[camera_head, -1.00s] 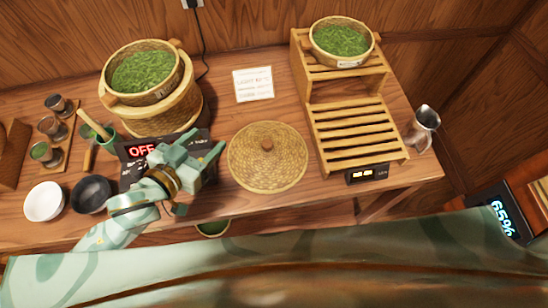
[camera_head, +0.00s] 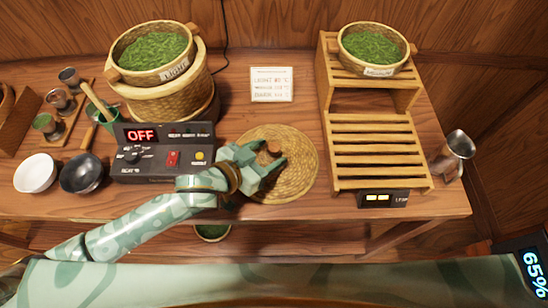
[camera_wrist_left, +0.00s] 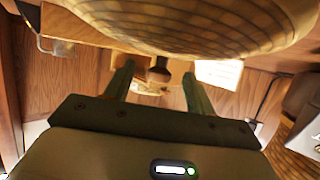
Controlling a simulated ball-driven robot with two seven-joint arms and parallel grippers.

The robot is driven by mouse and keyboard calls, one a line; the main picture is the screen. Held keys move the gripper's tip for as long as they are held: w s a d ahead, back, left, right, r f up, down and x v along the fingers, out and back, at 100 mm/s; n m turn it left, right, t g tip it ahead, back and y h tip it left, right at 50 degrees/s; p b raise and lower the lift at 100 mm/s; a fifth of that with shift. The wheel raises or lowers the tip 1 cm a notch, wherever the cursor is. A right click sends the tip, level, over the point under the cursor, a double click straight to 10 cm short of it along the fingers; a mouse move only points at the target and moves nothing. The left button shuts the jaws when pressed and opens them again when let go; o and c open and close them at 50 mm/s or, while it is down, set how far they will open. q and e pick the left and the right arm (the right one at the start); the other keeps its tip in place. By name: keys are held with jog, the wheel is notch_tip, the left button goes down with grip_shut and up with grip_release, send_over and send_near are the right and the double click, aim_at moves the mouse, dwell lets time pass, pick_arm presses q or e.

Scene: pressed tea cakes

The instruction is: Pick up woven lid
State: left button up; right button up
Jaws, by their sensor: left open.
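The woven lid (camera_head: 300,172) is a round, flat straw disc with a brown knob (camera_head: 273,147) at its middle, lying on the table. My left gripper (camera_head: 272,158) is over the lid's left half, its fingers reaching to the knob and covering part of the weave. In the left wrist view the lid's weave (camera_wrist_left: 215,28) fills the top, and the knob (camera_wrist_left: 158,73) shows between the two open fingers (camera_wrist_left: 158,68). I cannot tell whether either finger touches it. My right gripper is out of view.
A woven steamer (camera_head: 180,95) with tea leaves and a control box (camera_head: 150,165) reading OFF stand left of the lid. A slatted wooden rack (camera_head: 375,155) stands close on its right. A white card (camera_head: 271,84) lies behind it.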

aim_at(279, 146)
pick_arm(q)
jog(key=b+x, duration=0.1)
jog(key=x, duration=0.3)
jog(key=shift+w+d, duration=0.25)
jog(key=shift+r, duration=0.1)
jog(key=c, duration=1.1)
jog(key=shift+c, duration=0.2)
